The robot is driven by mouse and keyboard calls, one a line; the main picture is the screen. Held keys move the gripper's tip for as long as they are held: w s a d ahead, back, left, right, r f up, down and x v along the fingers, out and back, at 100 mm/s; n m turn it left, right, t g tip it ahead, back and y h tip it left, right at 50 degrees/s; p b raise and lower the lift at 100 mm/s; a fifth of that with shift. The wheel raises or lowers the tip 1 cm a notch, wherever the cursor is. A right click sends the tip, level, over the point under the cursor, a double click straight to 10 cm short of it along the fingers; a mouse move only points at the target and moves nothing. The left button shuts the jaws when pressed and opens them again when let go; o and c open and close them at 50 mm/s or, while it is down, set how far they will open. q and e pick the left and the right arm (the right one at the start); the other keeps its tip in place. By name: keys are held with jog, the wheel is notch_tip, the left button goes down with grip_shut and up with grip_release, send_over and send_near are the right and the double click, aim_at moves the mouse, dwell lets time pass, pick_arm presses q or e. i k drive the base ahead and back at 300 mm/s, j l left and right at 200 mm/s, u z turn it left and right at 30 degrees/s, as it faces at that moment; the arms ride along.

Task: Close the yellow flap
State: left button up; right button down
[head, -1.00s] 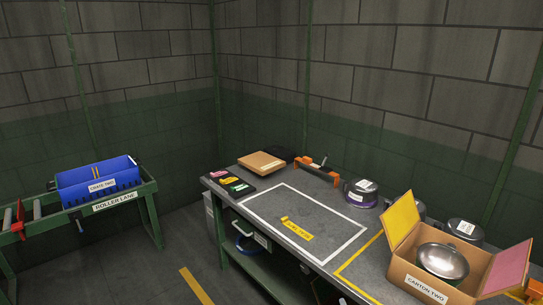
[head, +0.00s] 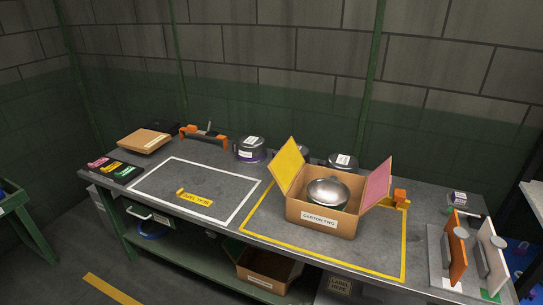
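The carton labelled CARTON TWO (head: 318,219) stands upright on the workbench inside a yellow-taped rectangle. Its yellow flap (head: 288,166) is on the left side, open and tilted up and outward. A pink flap (head: 377,184) on the right side is also open and leans outward. A shiny metal pot (head: 328,192) sits in the carton, its rounded top showing near the rim. Neither of my grippers is in the head view.
Dark labelled pots (head: 251,149) stand behind the carton. A white-taped rectangle (head: 222,221) to its left is mostly clear, with a small yellow label. An orange and a white upright panel (head: 457,247) stand at the right end. A brown box (head: 268,268) sits on the lower shelf.

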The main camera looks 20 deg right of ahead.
aim_at(286, 166)
jog(key=z, duration=1.15)
jog(key=i+j+z, duration=0.1)
jog(key=j+z, duration=0.15)
jog(key=j, duration=0.55)
jog(key=j+z, duration=0.2)
jog(key=j, duration=0.6)
jog(key=j+z, duration=0.25)
jog(key=j, duration=0.6)
jog(key=k+j+z, duration=0.2)
jog(key=j, duration=0.6)
jog(key=i, duration=0.05)
